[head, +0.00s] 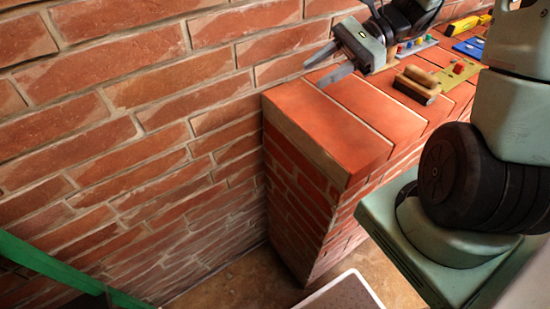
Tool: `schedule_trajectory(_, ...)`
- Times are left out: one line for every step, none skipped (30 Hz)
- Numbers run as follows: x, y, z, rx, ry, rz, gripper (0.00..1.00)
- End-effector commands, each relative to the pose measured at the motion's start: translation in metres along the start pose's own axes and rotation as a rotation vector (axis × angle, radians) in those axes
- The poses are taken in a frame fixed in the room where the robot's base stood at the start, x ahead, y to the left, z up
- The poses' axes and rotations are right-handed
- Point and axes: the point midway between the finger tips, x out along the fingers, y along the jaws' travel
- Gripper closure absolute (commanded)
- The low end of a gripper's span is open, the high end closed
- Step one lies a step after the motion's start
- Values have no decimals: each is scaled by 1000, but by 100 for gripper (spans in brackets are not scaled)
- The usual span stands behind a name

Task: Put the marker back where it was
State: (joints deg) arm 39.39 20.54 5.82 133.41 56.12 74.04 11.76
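My gripper (316,74) is over the near left end of the brick wall top (345,125), close to the brick wall behind. Its two fingers point left and stand apart, with nothing visible between them. I cannot make out a marker anywhere in the head view. My arm hides part of the wall top at the right.
A wooden-handled brush (418,84) lies right of my gripper. Beyond it are a yellow plate (446,77) with red pieces, a blue plate (470,46) and a yellow object (486,19). A green bar (60,274) and a pale tray (345,293) are below.

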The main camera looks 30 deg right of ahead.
Motion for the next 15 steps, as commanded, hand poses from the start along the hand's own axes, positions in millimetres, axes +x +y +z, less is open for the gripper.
schedule_trajectory(27,14,16,-102,38,131,61)
schedule_trajectory(41,23,22,-163,62,204,61)
schedule_trajectory(56,36,29,-251,94,298,61)
schedule_trajectory(67,46,34,-319,117,369,61)
schedule_trajectory(76,55,39,-390,139,436,61)
schedule_trajectory(88,68,44,-490,167,523,61)
schedule_trajectory(95,77,48,-566,187,587,61)
schedule_trajectory(102,86,52,-645,206,649,61)
schedule_trajectory(110,98,56,-756,228,727,61)
schedule_trajectory(115,106,59,-840,243,784,61)
schedule_trajectory(120,113,62,-929,258,838,61)
schedule_trajectory(126,122,66,-1048,273,906,61)
schedule_trajectory(131,128,68,-1138,283,954,61)
schedule_trajectory(134,134,71,-1228,292,996,61)
schedule_trajectory(139,140,75,-1343,299,1047,61)
